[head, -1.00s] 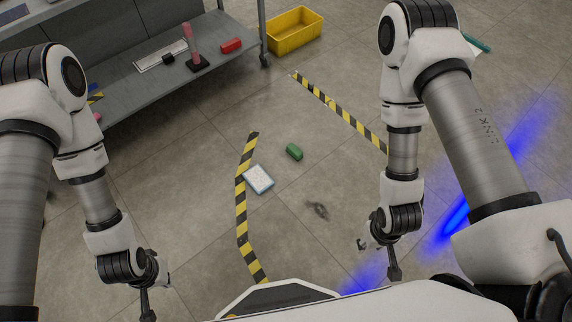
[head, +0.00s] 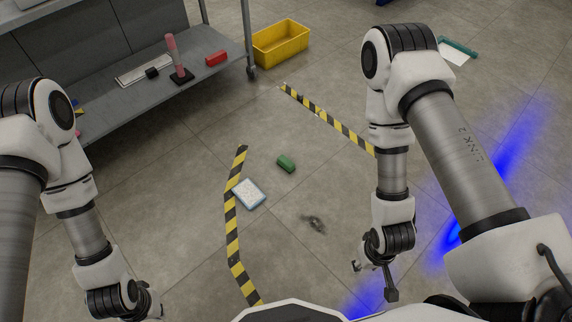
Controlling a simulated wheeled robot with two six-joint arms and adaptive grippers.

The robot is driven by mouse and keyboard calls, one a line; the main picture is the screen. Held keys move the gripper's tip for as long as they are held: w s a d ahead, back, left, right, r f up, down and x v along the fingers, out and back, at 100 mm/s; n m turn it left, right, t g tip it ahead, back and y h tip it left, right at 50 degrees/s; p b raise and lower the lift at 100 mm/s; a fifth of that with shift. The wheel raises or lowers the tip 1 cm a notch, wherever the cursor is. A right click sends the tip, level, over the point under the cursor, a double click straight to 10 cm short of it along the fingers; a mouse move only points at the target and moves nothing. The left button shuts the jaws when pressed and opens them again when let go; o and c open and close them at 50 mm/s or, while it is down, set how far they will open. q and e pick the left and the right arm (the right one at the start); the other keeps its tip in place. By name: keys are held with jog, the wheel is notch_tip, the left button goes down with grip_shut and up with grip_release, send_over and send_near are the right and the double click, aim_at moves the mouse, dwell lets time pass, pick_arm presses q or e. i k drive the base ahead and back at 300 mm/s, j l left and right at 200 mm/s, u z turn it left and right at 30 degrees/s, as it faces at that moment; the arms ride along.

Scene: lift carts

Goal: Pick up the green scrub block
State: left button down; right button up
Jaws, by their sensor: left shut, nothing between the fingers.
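The green scrub block (head: 286,164) lies on the grey floor near the middle of the head view, apart from both grippers. My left gripper (head: 150,306) is at the lower left edge, shut and empty, partly hidden by its own wrist and cut by the frame. My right gripper (head: 374,279) hangs at the lower right of the block, with nothing seen in it.
A white-and-blue flat item (head: 249,194) lies beside the block, by a yellow-black floor strip (head: 233,235). A dark smudge (head: 314,223) marks the floor. A grey shelf (head: 135,105) and a yellow bin (head: 281,45) stand at the back.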

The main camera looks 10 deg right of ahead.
aim_at(285, 163)
jog(key=i+j+z, duration=0.45)
jog(key=i+j, duration=0.2)
jog(key=i+j+z, duration=0.4)
jog(key=i+j, duration=0.4)
jog(key=j, duration=0.1)
